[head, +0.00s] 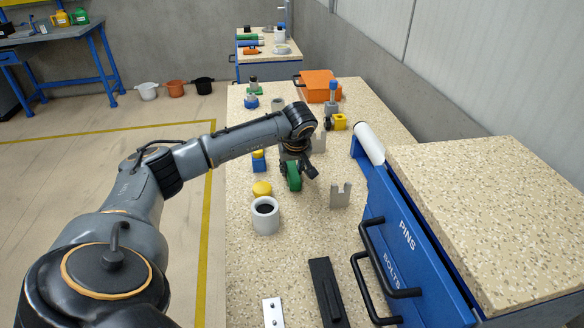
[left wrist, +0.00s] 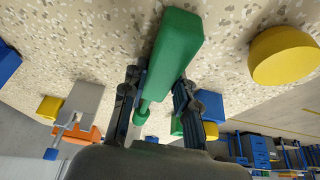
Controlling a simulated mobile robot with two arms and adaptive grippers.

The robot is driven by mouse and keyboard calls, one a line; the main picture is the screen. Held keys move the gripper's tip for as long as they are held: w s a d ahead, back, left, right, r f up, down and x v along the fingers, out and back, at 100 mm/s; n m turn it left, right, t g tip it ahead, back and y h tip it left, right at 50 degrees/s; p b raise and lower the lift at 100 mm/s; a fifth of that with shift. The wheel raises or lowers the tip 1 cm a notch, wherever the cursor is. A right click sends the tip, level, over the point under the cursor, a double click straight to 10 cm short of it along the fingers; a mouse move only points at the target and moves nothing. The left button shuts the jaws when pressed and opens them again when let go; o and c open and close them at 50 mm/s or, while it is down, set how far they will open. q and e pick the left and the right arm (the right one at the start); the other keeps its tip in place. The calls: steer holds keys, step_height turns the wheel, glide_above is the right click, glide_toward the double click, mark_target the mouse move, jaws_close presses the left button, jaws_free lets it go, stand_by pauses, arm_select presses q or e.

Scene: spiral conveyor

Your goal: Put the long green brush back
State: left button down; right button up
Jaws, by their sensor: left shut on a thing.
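The green brush (head: 294,177) is a long green block with a thinner green handle; it also shows in the left wrist view (left wrist: 172,55). My left gripper (head: 298,170) is shut on it, with a finger on either side of the brush in the left wrist view (left wrist: 158,92). The brush is over the middle of the speckled table; I cannot tell whether it touches the top. A grey notched bracket (head: 340,195) stands right of the gripper. A second grey bracket (head: 319,140) stands behind it, partly hidden by my arm. My right gripper is not in view.
A white cup (head: 265,215) and a yellow round piece (head: 262,189) stand left of the brush. A blue drawer unit (head: 410,235) with black handles bounds the right. A black bar (head: 327,290) lies in front. An orange box (head: 318,86) stands at the back.

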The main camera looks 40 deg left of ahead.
arm_select(q)
steer(key=shift+f, duration=0.15)
steer(key=c, duration=0.9)
jaws_free()
steer(key=shift+c, duration=0.2)
steer(key=v, duration=1.2)
